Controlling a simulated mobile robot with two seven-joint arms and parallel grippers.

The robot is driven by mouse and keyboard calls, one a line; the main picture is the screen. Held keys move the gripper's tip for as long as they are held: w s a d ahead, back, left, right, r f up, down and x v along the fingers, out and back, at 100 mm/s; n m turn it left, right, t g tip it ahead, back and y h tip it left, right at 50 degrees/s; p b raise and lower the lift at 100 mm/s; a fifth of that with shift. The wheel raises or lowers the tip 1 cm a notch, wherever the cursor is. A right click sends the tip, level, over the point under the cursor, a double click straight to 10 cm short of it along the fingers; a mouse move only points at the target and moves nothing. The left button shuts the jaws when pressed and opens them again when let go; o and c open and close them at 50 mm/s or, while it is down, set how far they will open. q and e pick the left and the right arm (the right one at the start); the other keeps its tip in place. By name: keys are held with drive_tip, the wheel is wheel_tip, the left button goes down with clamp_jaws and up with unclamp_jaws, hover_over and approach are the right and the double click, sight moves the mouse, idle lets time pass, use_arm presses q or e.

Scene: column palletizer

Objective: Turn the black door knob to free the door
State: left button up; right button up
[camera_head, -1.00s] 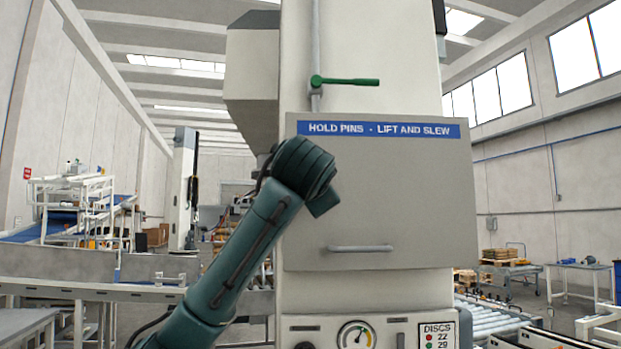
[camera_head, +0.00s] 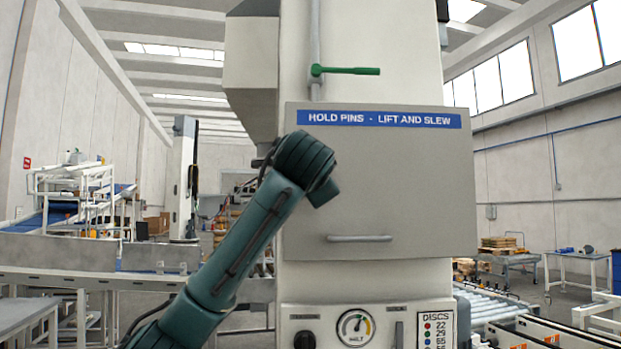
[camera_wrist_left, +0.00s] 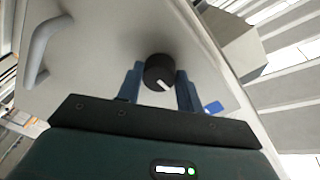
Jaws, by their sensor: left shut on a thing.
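The black door knob (camera_wrist_left: 159,72) is round with a white pointer line, and it shows in the left wrist view against the grey door (camera_wrist_left: 100,60). My left gripper (camera_wrist_left: 158,84) is shut on it, with one blue finger on each side. In the head view the grey door (camera_head: 400,180) is flat in the machine's face, with a blue label above and a bar handle (camera_head: 360,239) low down. My left arm (camera_head: 250,240) reaches up to the door's left side, and the wrist hides the knob and fingers there. My right gripper is out of view.
A green lever (camera_head: 345,71) sticks out above the door. Below it is a panel with a gauge (camera_head: 355,328), a second black knob (camera_head: 304,340) and a disc list (camera_head: 436,328). Roller conveyors (camera_head: 490,306) stand at the right.

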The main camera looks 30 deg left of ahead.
use_arm(q)
drive_tip(key=shift+f, duration=0.1)
drive_tip(key=shift+c, duration=0.3)
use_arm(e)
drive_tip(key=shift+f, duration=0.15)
use_arm(q)
drive_tip(key=n+b, duration=0.1)
drive_tip(key=n, duration=0.5)
drive_tip(key=n+y+b, duration=0.1)
drive_tip(key=n, duration=0.5)
drive_tip(key=n+y+b, duration=0.1)
drive_tip(key=n+b, duration=0.1)
drive_tip(key=n, duration=0.4)
drive_tip(key=shift+w+d+f+n, duration=0.1)
drive_tip(key=shift+w+d+n, duration=0.1)
drive_tip(key=shift+d+n, duration=0.1)
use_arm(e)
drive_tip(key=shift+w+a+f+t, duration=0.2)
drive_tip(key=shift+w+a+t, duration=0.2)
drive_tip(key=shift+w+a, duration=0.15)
use_arm(q)
drive_tip(key=shift+n, duration=0.3)
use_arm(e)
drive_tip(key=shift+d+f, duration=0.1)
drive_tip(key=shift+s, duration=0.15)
use_arm(q)
drive_tip(key=o, duration=1)
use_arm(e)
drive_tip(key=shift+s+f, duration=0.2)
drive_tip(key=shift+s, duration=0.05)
